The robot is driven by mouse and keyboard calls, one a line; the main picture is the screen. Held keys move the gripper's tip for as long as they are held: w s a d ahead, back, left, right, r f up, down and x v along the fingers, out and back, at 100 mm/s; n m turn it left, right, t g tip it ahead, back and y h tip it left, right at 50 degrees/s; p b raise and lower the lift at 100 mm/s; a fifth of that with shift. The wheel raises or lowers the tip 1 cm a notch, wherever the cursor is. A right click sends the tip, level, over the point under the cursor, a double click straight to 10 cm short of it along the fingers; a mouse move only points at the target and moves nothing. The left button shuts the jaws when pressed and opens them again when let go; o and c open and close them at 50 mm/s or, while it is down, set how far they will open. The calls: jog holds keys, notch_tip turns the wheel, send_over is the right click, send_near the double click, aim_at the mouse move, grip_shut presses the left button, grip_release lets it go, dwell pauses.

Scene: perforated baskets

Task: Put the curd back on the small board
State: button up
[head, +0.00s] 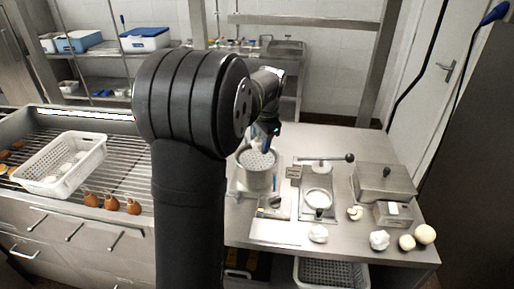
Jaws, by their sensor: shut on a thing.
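My gripper (264,146) is at the end of my arm, above a round perforated metal basket (257,181) on the steel table. It is shut on a small pale thing, which is mostly hidden and too small to identify. Another white lump (379,241) lies further right. I cannot tell for certain which flat piece is the small board.
A press-like device with a black-knobbed lever (349,157) and a lidded steel box (384,184) stand to the right. A white perforated basket (62,165) sits on the rack at left.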

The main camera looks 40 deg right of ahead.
jog(key=s+d+r, duration=0.3)
jog(key=s+r, duration=0.3)
jog(key=s, duration=0.4)
jog(key=s+a+f, duration=0.9)
jog(key=a+f, duration=0.1)
jog(key=a, duration=0.1)
jog(key=shift+s+f, duration=0.2)
jog(key=shift+f, duration=4.2)
jog(key=shift+f, duration=0.6)
jog(key=o, duration=1.1)
jog(key=shift+o, duration=0.2)
jog(key=w+v, duration=0.1)
jog(key=v, duration=0.7)
jog(key=shift+w+r, duration=0.15)
jog(key=shift+w, duration=0.3)
